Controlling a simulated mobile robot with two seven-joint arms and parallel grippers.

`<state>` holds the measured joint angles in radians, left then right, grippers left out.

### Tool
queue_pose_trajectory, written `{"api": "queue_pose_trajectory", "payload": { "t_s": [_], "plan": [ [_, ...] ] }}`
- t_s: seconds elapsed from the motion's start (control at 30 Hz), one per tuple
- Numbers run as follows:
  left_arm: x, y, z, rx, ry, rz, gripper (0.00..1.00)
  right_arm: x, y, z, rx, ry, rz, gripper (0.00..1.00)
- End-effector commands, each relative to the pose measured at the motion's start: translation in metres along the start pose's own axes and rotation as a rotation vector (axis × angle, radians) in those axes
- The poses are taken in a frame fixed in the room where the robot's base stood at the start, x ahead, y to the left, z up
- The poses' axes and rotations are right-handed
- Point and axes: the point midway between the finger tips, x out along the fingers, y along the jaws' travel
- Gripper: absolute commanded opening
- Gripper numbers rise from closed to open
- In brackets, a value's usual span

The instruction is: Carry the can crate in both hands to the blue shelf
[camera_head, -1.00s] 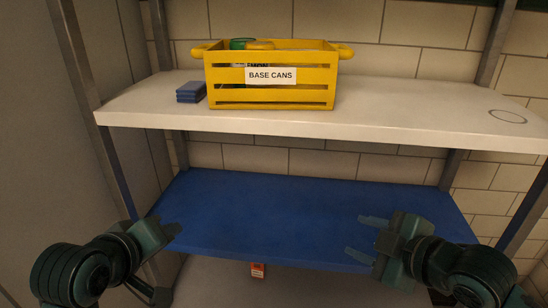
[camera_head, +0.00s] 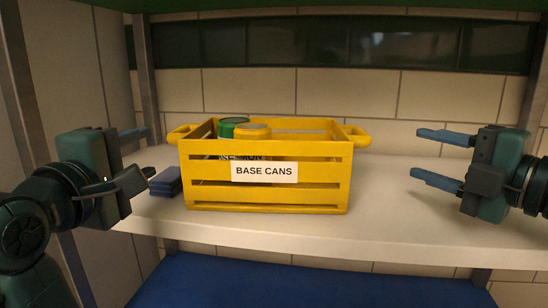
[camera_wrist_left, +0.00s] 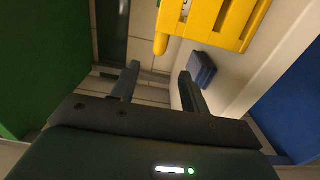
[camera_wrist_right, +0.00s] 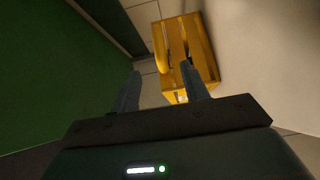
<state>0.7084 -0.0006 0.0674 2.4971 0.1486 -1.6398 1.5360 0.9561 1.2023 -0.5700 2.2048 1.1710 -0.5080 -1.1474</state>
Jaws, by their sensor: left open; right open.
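The yellow slatted can crate (camera_head: 265,193), labelled "BASE CANS", stands upright on the white shelf, with a handle on each side. A green-topped can (camera_head: 233,126) and a yellow-topped can show inside it. My left gripper (camera_head: 142,153) is open and empty, left of the crate's left handle (camera_head: 183,133). My right gripper (camera_head: 428,158) is open and empty, apart from the right handle (camera_head: 355,135). The crate also shows in the left wrist view (camera_wrist_left: 210,22) and right wrist view (camera_wrist_right: 186,50). The blue shelf (camera_head: 270,287) is below the white one.
A small dark blue stack (camera_head: 166,182) lies on the white shelf (camera_head: 400,225) just left of the crate, near my left gripper. Metal posts (camera_head: 147,80) stand at the shelf's sides. The white shelf is clear right of the crate. The visible part of the blue shelf is bare.

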Motion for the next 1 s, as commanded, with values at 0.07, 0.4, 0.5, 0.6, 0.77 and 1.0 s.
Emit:
{"api": "queue_pose_trajectory", "payload": {
  "t_s": [0.07, 0.4, 0.5, 0.6, 0.77, 1.0],
  "plan": [
    [0.000, 0.001, 0.000, -0.002, 0.000, 0.002, 0.45, 0.000, 0.001, 0.000, -0.001, 0.000, 0.001, 0.45],
    [0.003, 0.000, 0.000, -0.001, 0.000, 0.000, 0.45, 0.002, 0.000, 0.000, 0.000, 0.000, 0.001, 0.45],
    [0.009, 0.000, 0.000, -0.001, 0.000, 0.000, 0.45, 0.009, 0.001, 0.000, 0.002, 0.003, 0.004, 0.45],
    [0.022, 0.000, 0.000, -0.001, 0.000, -0.003, 0.45, 0.022, 0.001, -0.001, 0.002, 0.004, 0.004, 0.45],
    [0.050, 0.000, 0.000, 0.000, 0.001, -0.003, 0.45, 0.050, 0.001, -0.001, 0.003, 0.004, 0.004, 0.45],
    [0.096, 0.000, 0.000, 0.000, 0.001, -0.002, 0.45, 0.096, 0.001, -0.001, 0.003, 0.002, 0.002, 0.45]
  ]
}}
